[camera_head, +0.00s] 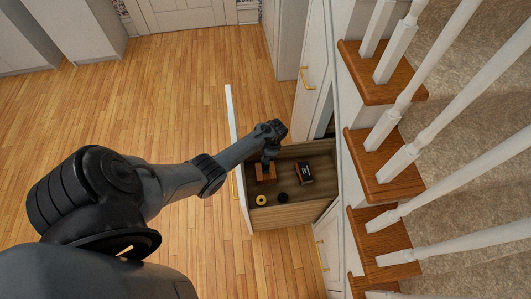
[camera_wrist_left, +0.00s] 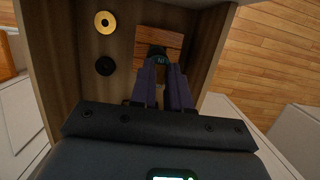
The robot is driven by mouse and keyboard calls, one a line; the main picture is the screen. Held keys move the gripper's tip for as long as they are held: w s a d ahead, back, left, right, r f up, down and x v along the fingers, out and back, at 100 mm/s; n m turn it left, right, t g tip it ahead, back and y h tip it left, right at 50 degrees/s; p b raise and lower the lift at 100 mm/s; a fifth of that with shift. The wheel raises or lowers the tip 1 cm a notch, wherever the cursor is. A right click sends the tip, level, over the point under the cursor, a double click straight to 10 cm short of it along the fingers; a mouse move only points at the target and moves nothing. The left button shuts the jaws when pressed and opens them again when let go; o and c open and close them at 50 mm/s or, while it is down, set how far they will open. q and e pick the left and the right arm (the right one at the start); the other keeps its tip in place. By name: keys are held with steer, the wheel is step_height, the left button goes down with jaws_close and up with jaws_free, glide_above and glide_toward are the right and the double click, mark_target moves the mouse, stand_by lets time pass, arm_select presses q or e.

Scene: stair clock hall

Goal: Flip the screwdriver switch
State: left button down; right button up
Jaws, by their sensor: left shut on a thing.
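An open drawer (camera_head: 290,214) under the stairs holds a small reddish-brown wooden block (camera_head: 265,177), which also shows in the left wrist view (camera_wrist_left: 172,39). My left gripper (camera_head: 268,158) reaches down into the drawer over this block. In the left wrist view its two fingers (camera_wrist_left: 163,68) are shut on a small dark teal piece (camera_wrist_left: 160,58) with pale marks at the wooden block. This piece may be part of the screwdriver; its shape is mostly hidden by the fingers, and no switch can be made out. My right gripper is not in view.
The drawer also holds a dark box (camera_head: 304,172), a yellow ring (camera_head: 261,199) and a black round piece (camera_head: 282,197). Drawer walls surround the gripper closely. Stair treads (camera_head: 375,150) and white balusters stand at right; open wooden floor (camera_head: 165,100) lies at left.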

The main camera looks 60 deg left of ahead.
arm_select(q)
steer(key=c, duration=1.1)
jaws_free()
steer(key=p+v, duration=0.4)
steer(key=v, duration=0.6)
steer(key=shift+w+r, duration=0.15)
steer(key=shift+r, duration=0.25)
